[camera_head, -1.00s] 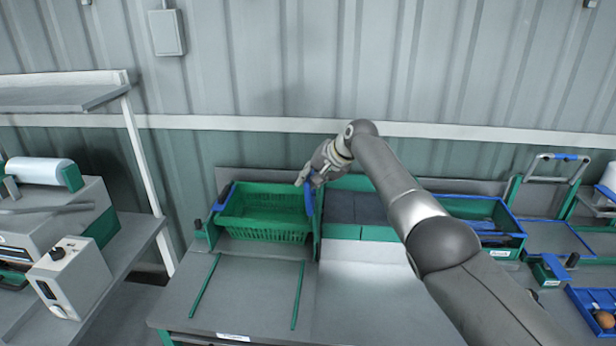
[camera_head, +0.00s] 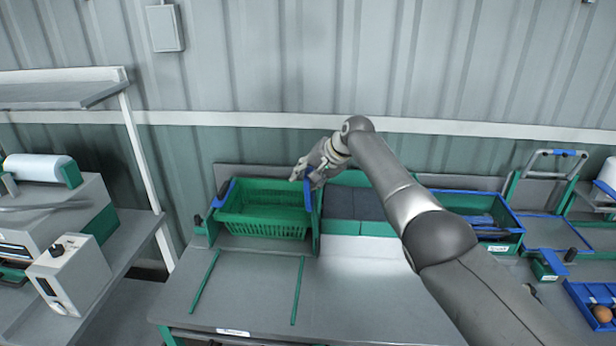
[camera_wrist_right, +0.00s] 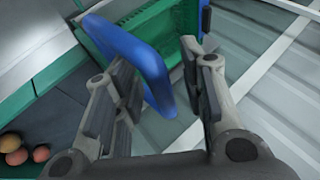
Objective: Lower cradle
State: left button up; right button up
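The cradle (camera_head: 206,230) is a green frame on the bench with a blue bar at each side. A green slatted crate (camera_head: 263,229) sits in it and looks empty. The left blue bar (camera_head: 223,193) is free. My right gripper (camera_head: 306,175) is at the right blue bar (camera_head: 308,196). In the right wrist view, my right gripper (camera_wrist_right: 165,85) has its fingers well apart, with the blue bar (camera_wrist_right: 137,55) passing between them. A gap shows beside the right finger; contact with the left finger is unclear. My left gripper is out of view.
Right of the cradle are dark pads (camera_head: 356,206) and a green and blue bin (camera_head: 492,238). A machine (camera_head: 70,272) stands at left. Two green strips (camera_head: 298,291) lie on the bare front bench. Some tomatoes (camera_wrist_right: 14,150) show in the right wrist view.

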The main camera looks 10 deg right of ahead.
jog(key=shift+s+a+f, duration=0.2)
jog(key=shift+s+f, duration=0.05)
jog(key=shift+f, duration=0.1)
jog(key=shift+d+r, duration=0.25)
jog(key=shift+r, duration=0.35)
jog(key=v, duration=1)
jog(key=s+a+f+n+g+h, duration=0.1)
jog(key=s+f+n, duration=0.1)
jog(key=s+f, duration=1)
jog(key=s+a+f+n+g+h, duration=0.15)
jog(key=s+f, duration=0.55)
jog(key=f, duration=0.8)
jog(key=s+d+f+n+h, duration=0.1)
jog(key=s+d+f+n, duration=0.15)
jog(key=s, duration=1.25)
jog(key=s+d+f+n+h, duration=0.1)
jog(key=s+d+f, duration=0.15)
jog(key=s, duration=1.35)
notch_tip(320, 180, down, 34)
jog(key=s+g+b, duration=0.2)
jog(key=b, duration=0.5)
jog(key=s+d+f+b, duration=0.1)
jog(key=s+f+b, duration=0.1)
jog(key=s+f, duration=0.6)
jog(key=s+d+f+b, duration=0.2)
jog(key=s+f, duration=0.6)
jog(key=f, duration=0.4)
jog(key=shift+g+b, duration=0.45)
jog(key=shift+b, duration=0.3)
